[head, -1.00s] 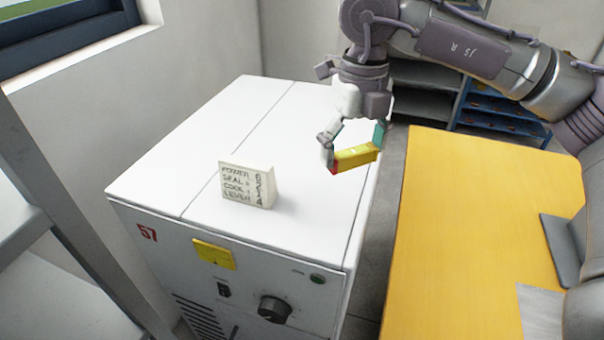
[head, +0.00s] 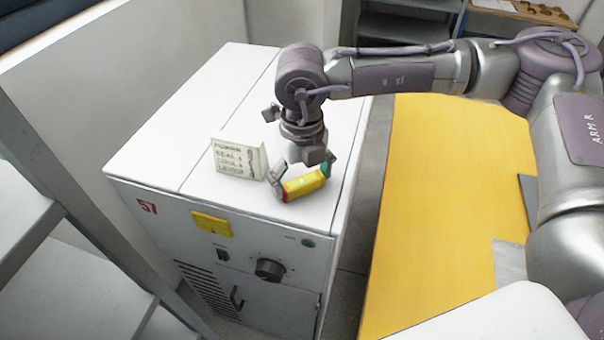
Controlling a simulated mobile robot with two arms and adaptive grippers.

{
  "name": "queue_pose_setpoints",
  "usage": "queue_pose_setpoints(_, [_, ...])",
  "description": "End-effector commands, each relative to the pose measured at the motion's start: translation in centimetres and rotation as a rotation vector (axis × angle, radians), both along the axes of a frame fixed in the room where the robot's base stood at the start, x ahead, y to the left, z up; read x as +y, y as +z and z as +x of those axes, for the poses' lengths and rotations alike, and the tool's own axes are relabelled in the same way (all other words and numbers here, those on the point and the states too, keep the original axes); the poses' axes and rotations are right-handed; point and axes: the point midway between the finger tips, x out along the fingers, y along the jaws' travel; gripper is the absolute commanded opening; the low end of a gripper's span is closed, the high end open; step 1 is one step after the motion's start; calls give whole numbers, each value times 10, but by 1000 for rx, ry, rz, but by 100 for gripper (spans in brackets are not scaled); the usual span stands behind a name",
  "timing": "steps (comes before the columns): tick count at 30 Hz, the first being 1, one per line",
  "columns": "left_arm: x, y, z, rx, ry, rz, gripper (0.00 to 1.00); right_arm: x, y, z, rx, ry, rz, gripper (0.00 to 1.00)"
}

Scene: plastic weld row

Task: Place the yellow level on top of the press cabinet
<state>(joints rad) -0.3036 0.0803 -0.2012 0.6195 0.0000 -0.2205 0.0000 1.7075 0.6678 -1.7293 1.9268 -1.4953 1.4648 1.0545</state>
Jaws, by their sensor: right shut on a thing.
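The yellow level (head: 305,185) is a short yellow bar with a red end. My right gripper (head: 303,181) is shut on it, one finger at each end. It is over the front right part of the white press cabinet's top (head: 215,120), close to the surface; I cannot tell whether it touches. The cabinet has the red number 57, a yellow plate and a black knob on its front. My left gripper is not in view.
A small white sign block (head: 238,158) with printed words stands on the cabinet top, just left of my right gripper. A yellow table (head: 440,210) is to the right, across a floor gap. Grey shelving (head: 30,215) is at the left. The cabinet top's back left is clear.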

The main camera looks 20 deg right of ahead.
Motion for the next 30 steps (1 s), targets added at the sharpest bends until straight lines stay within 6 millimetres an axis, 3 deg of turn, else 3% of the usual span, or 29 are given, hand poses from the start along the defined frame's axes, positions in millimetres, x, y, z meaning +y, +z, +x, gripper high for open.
queue_pose_setpoints(6, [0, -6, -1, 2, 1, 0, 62, 0, -4, 0, 0, 0, 0, 50])
queue_pose_setpoints(7, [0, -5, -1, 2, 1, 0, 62, 0, -3, 0, 0, 0, 0, 94])
queue_pose_setpoints(8, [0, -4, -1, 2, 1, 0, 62, 0, -2, 0, 0, 0, 0, 99])
queue_pose_setpoints(21, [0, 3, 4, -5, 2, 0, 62, 0, 4, 0, 0, 0, -1, 100])
queue_pose_setpoints(23, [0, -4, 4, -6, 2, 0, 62, 0, 7, 1, -3, -1, 1, 100])
queue_pose_setpoints(30, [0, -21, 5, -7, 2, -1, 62, 0, 55, 1, -7, -1, 2, 100])
